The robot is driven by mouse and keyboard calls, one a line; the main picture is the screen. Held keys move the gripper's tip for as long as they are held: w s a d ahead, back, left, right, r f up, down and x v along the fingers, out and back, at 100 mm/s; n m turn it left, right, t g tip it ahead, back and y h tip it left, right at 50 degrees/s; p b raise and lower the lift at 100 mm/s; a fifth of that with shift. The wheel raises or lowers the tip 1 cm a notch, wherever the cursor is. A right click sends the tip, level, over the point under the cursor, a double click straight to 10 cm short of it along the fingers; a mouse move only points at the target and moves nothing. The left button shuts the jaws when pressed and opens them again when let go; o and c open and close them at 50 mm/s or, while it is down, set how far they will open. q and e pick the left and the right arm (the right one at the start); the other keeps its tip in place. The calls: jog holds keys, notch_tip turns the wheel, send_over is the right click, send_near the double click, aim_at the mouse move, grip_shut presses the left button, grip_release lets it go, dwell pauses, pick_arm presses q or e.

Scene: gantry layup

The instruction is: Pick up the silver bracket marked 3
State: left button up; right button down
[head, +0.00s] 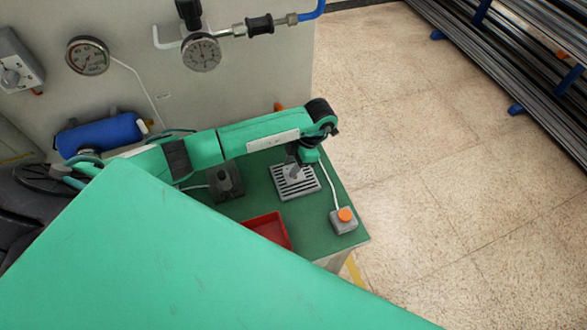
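My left gripper (298,168) is at the end of the green arm that comes in from the left. It points down over a silver slotted plate (297,186) on the green bench top (318,208). A small grey part shows at the fingertips, but I cannot tell whether it is finger or a held piece. The fingers are too small and dark to read as open or shut. I see no readable 3 and cannot pick out the silver bracket for sure. My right gripper is not in view.
A red tray (268,226), partly hidden by a large green surface in front, lies on the bench. A dark fixture (226,181) stands left of the plate. A grey box with an orange button (344,216) sits near the right corner. Gauges hang on the wall behind.

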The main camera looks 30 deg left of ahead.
pick_arm(q)
jog(key=shift+f, duration=0.15)
jog(key=shift+c, duration=0.2)
grip_shut()
